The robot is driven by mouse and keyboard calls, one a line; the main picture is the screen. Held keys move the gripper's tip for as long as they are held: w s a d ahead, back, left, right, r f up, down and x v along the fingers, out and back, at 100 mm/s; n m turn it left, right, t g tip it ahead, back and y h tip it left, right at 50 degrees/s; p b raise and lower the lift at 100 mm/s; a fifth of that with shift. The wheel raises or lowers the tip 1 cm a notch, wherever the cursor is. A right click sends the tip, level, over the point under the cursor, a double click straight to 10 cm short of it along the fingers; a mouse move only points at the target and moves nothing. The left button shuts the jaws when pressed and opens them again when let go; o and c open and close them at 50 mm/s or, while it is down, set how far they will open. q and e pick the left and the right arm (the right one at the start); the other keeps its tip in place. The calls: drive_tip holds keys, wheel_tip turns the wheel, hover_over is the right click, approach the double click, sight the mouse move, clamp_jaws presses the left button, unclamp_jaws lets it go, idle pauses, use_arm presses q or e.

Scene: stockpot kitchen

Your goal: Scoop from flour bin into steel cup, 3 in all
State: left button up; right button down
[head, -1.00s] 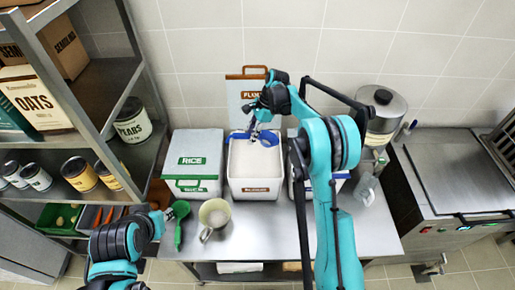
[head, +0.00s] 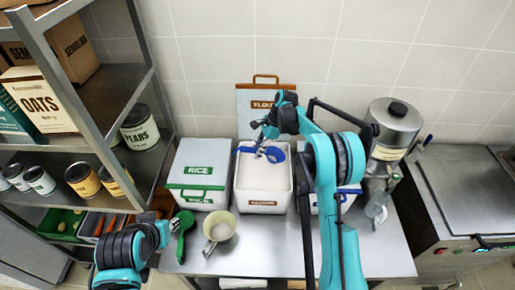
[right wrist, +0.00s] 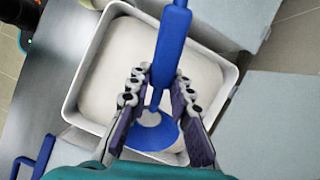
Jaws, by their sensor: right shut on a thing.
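The flour bin (head: 263,201) is an open white bin with a brown label, nearly full of white flour. My right gripper (head: 268,133) is over the bin, shut on a blue scoop (head: 274,154). In the right wrist view the scoop's blue handle (right wrist: 173,45) runs between the fingers (right wrist: 160,88). A pale patch shows at its bowl; I cannot tell whether it is flour. The cup (head: 220,231), pale with a handle, stands upright at the front left of the bin. My left gripper (head: 167,219) is left of the cup; its fingers are too small to read.
The closed rice bin (head: 197,172) stands left of the flour bin, another bin (head: 349,197) right. A green scoop (head: 183,224) lies beside the cup. The flour lid (head: 264,105) leans on the wall behind. A shelf rack closes off the left. The counter's front is clear.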

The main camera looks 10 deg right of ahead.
wheel_tip(320, 180, down, 8)
drive_tip(key=b, duration=0.5)
drive_tip(key=shift+b, duration=0.3)
idle(1.4)
approach(253, 149)
drive_tip(key=shift+x, duration=2.55)
drive_tip(key=shift+a+r, duration=0.2)
drive_tip(key=shift+a, duration=0.1)
drive_tip(key=shift+a+f+h, duration=0.15)
drive_tip(key=shift+f+h, duration=0.25)
drive_tip(key=shift+h, duration=0.2)
drive_tip(key=shift+a+f+h, duration=0.45)
drive_tip(key=shift+f+h, duration=0.1)
drive_tip(key=shift+h, duration=0.25)
drive_tip(key=shift+a+f+h, duration=0.15)
drive_tip(key=shift+f+h, duration=0.5)
drive_tip(key=shift+h, duration=0.35)
